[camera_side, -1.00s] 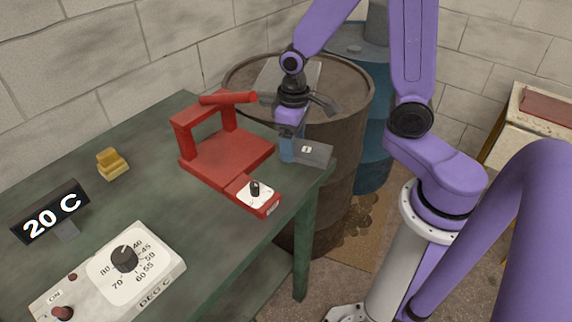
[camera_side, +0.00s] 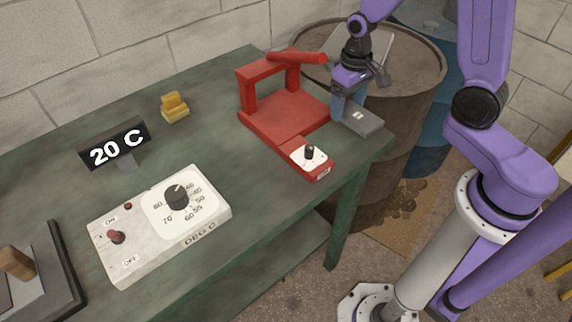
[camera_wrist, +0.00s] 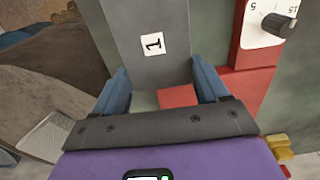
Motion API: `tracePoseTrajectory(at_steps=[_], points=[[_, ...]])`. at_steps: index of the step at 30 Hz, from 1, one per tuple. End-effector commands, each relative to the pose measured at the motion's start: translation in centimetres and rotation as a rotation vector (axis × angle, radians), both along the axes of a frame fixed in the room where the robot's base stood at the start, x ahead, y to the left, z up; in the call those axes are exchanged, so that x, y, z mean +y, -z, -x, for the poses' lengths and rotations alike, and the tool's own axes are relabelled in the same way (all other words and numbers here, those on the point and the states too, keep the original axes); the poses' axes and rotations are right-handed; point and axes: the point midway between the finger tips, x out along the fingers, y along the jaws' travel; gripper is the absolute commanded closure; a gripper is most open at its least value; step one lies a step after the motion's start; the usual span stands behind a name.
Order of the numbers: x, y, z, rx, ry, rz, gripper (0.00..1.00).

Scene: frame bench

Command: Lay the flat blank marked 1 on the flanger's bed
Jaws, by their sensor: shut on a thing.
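The flat blank marked 1 (camera_side: 367,122) is a grey slab with a white label. It also shows in the wrist view (camera_wrist: 183,62), with its label facing the camera. My gripper (camera_wrist: 163,85) is shut on the blank, with a blue finger at each side. The flanger (camera_side: 268,124) is red, with two posts, a crossbar and a flat bed (camera_side: 292,108). The blank is just right of the bed, near the bench's right corner. The gap between blank and bed is hard to judge. The flanger's dial (camera_side: 309,152) is at its front.
The green bench (camera_side: 245,150) carries a control box (camera_side: 160,235), a "20 C" display (camera_side: 114,147), yellow blocks (camera_side: 174,107) and a grey plate with a wooden handle (camera_side: 40,280). A rusty barrel (camera_side: 415,75) stands right behind the bench.

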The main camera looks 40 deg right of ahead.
Motion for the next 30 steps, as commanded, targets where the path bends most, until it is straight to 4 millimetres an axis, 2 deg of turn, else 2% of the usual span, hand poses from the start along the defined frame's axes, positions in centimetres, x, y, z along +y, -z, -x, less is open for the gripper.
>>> tracePoseTrajectory(at_steps=[5,15,21,28,30], points=[[0.0,-3.2,-0.2,-0.011,0.001,-0.002,0.81],[0.0,-14.8,-0.2,-0.016,0.000,-0.002,0.81],[0.0,-20.7,-0.1,-0.010,0.000,-0.001,0.81],[0.0,-25.0,-0.1,-0.006,0.000,-0.001,0.81],[0.8,-25.0,0.2,0.000,-0.087,0.000,0.81]])
